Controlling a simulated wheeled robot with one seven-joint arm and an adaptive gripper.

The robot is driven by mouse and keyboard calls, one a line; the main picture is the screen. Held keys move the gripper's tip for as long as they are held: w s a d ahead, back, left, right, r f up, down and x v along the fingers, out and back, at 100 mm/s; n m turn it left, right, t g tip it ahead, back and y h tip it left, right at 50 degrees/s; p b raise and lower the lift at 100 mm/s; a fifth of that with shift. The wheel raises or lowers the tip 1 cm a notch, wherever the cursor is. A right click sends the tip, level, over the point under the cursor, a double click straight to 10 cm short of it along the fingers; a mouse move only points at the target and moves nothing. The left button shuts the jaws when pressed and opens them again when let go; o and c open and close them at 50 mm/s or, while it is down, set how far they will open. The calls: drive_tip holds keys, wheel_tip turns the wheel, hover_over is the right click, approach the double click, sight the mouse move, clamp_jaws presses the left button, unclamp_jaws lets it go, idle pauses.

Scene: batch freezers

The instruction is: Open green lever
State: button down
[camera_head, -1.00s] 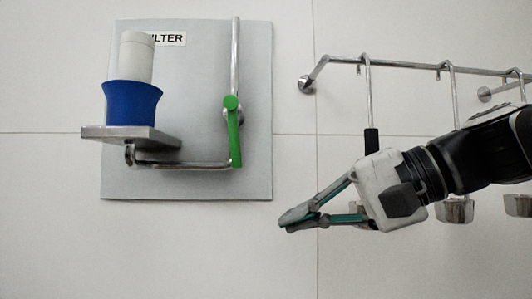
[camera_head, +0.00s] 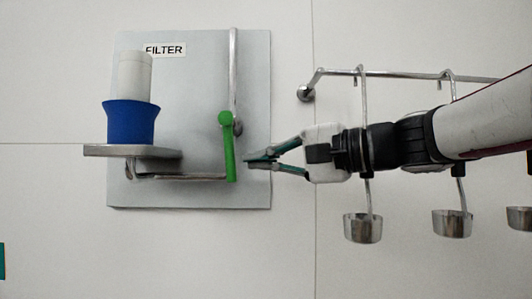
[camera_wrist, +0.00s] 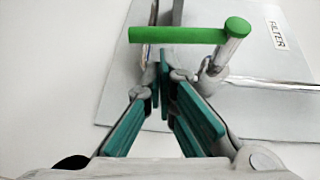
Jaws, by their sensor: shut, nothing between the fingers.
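The green lever (camera_head: 228,147) hangs down, nearly upright, from its pivot on the metal pipe of the grey filter panel (camera_head: 190,90). My gripper (camera_head: 249,161) is shut and empty, just right of the lever's lower half in the head view. In the wrist view, the green lever (camera_wrist: 180,35) lies across the top of the picture, beyond my gripper's closed fingertips (camera_wrist: 164,75). Whether the fingertips touch the lever cannot be told.
A white cylinder (camera_head: 134,75) in a blue cup (camera_head: 129,123) stands on a metal shelf (camera_head: 110,151) left of the lever. A wall rail (camera_head: 400,73) with hanging metal ladles (camera_head: 363,229) is on the right, behind my arm. The wall below the panel is clear.

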drive_tip(key=shift+w+a, duration=0.2)
drive_tip(key=shift+a, duration=0.15)
drive_tip(key=shift+f, duration=0.1)
drive_tip(key=shift+s+a+f+b, duration=0.1)
drive_tip(key=shift+a+f+b, duration=0.2)
drive_tip(key=shift+a+b, duration=0.45)
drive_tip(key=shift+a, duration=0.1)
drive_tip(key=shift+f, duration=0.1)
